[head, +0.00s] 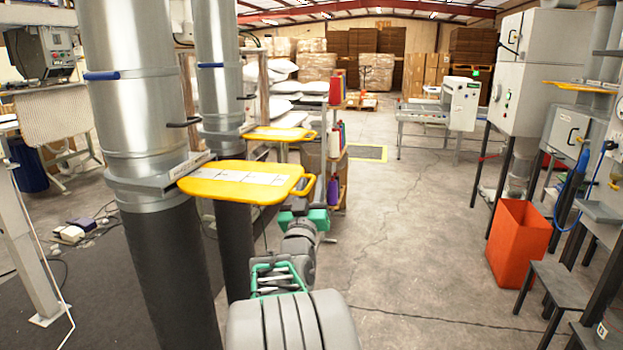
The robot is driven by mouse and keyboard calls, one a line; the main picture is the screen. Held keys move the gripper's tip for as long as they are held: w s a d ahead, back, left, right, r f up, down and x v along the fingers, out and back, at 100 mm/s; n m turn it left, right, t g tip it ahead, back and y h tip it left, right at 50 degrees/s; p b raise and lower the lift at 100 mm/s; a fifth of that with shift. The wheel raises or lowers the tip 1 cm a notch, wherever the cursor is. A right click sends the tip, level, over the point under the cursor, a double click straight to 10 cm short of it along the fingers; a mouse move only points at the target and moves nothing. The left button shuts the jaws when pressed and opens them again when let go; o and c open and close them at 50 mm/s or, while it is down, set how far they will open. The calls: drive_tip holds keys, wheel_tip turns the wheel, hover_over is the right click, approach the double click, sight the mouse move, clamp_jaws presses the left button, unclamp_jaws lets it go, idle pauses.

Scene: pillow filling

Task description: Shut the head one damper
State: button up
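Two vertical metal ducts stand at the left, each with a yellow slide-plate damper. The nearer damper plate (243,181) sticks out far to the right of the front duct (137,90) and ends in a loop handle. A label sits on its collar, too small to read surely. The farther damper plate (279,134) sticks out likewise from the rear duct (220,92). My arm reaches forward from the bottom middle. Its green and grey end, with my gripper (300,208), is just below and right of the nearer plate's handle. The fingers are partly hidden, and contact is unclear.
A rack with coloured spools (336,150) stands just beyond my arm's end. An orange bin (518,242) and a dark stool (552,290) are at the right, by white cabinets. The concrete floor in the middle is clear.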

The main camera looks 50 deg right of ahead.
drive_tip(key=shift+w+d+r, duration=0.15)
drive_tip(key=shift+w+d, duration=0.1)
drive_tip(key=shift+d, duration=0.2)
clamp_jaws()
idle(1.1)
